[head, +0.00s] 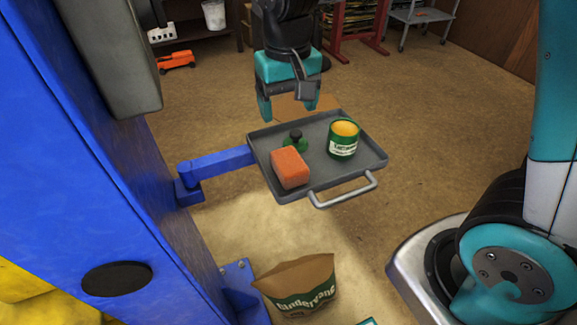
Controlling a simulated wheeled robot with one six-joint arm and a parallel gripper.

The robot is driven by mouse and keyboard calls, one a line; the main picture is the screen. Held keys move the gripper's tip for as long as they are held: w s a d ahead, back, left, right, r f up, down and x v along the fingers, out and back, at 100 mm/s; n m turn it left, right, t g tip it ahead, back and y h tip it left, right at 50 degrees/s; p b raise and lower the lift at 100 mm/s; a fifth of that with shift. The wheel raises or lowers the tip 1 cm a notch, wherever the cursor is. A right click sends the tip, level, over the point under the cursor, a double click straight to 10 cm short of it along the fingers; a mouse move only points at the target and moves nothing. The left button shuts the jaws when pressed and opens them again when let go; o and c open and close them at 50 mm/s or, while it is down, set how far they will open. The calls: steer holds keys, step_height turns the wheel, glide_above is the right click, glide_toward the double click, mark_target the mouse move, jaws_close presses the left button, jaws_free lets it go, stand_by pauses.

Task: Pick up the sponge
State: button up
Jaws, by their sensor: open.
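The orange sponge (290,168) lies on the grey tray (318,172), near its front left edge. My gripper (289,108) is in the upper middle of the head view, pointing down, with its teal fingers apart and nothing between them. It appears above and behind the tray's far left part, apart from the sponge. A green object with a black knob (295,138) sits on the tray just behind the sponge. A green and white can (343,140) with a yellow-orange top stands to the right.
A blue arm (220,163) joins the tray to a large blue post (75,150) on the left. A grey handle (343,192) sticks out at the tray's front. A brown bag (300,283) stands on the floor below. Open floor lies to the right of the tray.

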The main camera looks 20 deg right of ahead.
mark_target(289, 159)
step_height(289, 159, down, 10)
steer(key=shift+f+p, duration=0.1)
steer(key=shift+p, duration=0.45)
steer(key=shift+d+f+p, duration=0.1)
steer(key=shift+f+p, duration=0.6)
steer(key=shift+f, duration=1.9)
steer(key=c, duration=0.7)
steer(key=shift+c, duration=0.3)
steer(key=shift+r, duration=0.1)
step_height(289, 159, up, 20)
steer(key=b, duration=0.1)
steer(key=shift+b, duration=0.35)
